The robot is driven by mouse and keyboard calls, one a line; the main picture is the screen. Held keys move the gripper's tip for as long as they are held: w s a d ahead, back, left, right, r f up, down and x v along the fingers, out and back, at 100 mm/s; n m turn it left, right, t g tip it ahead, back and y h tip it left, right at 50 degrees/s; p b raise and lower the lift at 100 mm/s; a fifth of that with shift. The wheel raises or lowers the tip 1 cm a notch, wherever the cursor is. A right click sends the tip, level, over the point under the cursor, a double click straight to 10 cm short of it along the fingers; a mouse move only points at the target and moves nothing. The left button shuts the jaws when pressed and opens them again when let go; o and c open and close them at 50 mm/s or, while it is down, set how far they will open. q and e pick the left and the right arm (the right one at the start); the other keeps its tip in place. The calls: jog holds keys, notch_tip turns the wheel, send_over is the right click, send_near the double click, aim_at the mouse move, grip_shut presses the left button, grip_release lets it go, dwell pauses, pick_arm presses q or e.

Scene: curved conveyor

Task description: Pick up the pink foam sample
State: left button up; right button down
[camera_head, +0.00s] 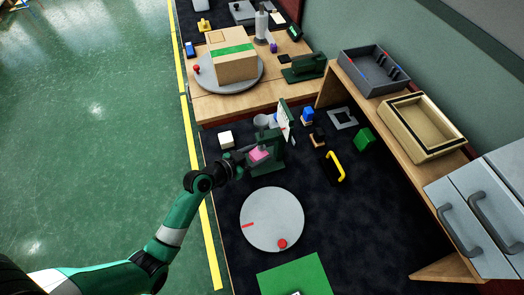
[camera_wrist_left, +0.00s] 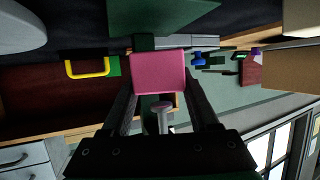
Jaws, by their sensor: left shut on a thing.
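The pink foam sample (camera_head: 259,154) is a small pink block near the middle of the dark table in the head view. It also shows large in the left wrist view (camera_wrist_left: 158,73). My left gripper (camera_head: 249,160) is shut on it, with one finger on each side in the wrist view. A dark green stand (camera_head: 268,168) with a white panel is right behind the sample. I cannot tell whether the sample touches the stand or the table. My right gripper is not in view.
A grey turntable disc (camera_head: 272,218) with a red knob lies nearer, and a green mat (camera_head: 295,276) below it. A white cube (camera_head: 226,139) is left of the stand. A yellow handle (camera_head: 335,166) and a green block (camera_head: 364,139) are to the right. The left table edge is clear.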

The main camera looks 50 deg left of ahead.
pick_arm(q)
jog(key=s, duration=0.8)
jog(key=s+a, duration=0.1)
jog(key=s, duration=0.4)
jog(key=shift+s+f, duration=0.1)
jog(key=shift+f, duration=0.05)
jog(key=p+v, duration=0.3)
jog(key=p, duration=0.2)
jog(key=shift+d+f, duration=0.1)
jog(key=shift+f, duration=0.1)
jog(key=shift+s+f, duration=0.15)
jog(key=shift+s, duration=0.05)
jog(key=shift+s+f, duration=0.15)
jog(key=shift+s, duration=0.1)
jog(key=shift+f, duration=0.1)
